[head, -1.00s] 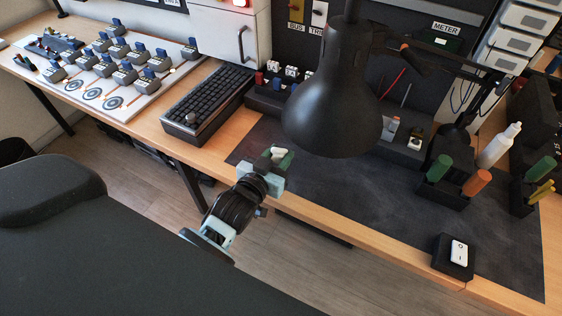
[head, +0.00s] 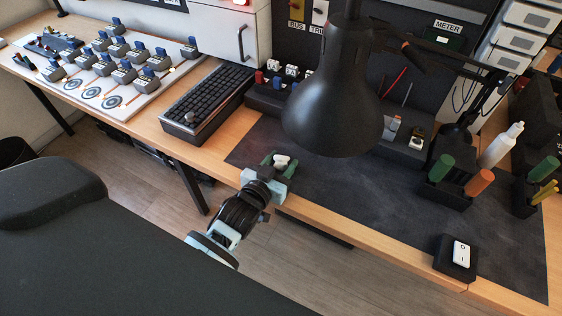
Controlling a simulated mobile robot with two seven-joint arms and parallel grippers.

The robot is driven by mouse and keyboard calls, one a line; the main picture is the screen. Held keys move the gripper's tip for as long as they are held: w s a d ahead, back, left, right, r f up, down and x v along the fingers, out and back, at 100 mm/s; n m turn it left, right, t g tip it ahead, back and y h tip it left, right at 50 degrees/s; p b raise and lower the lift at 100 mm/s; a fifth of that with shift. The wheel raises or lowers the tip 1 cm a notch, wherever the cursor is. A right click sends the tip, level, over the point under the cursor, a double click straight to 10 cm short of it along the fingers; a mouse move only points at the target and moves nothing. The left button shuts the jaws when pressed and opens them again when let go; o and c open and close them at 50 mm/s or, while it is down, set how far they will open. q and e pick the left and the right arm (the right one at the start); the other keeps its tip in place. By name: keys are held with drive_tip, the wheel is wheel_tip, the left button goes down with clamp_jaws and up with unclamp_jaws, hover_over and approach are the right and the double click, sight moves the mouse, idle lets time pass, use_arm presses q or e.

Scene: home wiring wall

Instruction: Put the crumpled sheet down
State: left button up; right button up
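The crumpled sheet is a small white lump (head: 282,161) at the near left edge of the dark mat (head: 345,205), partly hidden by my gripper. My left gripper (head: 280,163) reaches over the table's front edge, with its green fingertips spread on either side of the lump. The fingers look open. Whether the lump rests fully on the mat or touches a finger is too small to tell. My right gripper is not in view.
A black lamp shade (head: 335,110) hangs just right of the gripper. A keyboard (head: 207,100) lies to the left. The mat's middle is clear.

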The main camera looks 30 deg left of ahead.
use_arm(q)
drive_tip(key=shift+o, duration=0.7)
drive_tip(key=shift+r, duration=0.25)
drive_tip(key=s+r, duration=0.1)
drive_tip(key=s, duration=1.1)
drive_tip(key=shift+a+r, duration=0.25)
drive_tip(key=shift+r, duration=0.1)
drive_tip(key=s+d+f+g, duration=0.1)
drive_tip(key=s+f+g, duration=0.2)
drive_tip(key=s+f, duration=0.3)
drive_tip(key=s+f+m+g+h, duration=0.1)
drive_tip(key=s+f+g, duration=0.2)
drive_tip(key=s, duration=1.1)
drive_tip(key=s+d+f+g, duration=0.1)
drive_tip(key=s+f+g, duration=0.2)
drive_tip(key=s+f, duration=0.6)
drive_tip(key=shift+s+d+f+g, duration=0.3)
drive_tip(key=shift+s+f, duration=0.05)
drive_tip(key=shift+s, duration=0.25)
drive_tip(key=shift+o, duration=0.6)
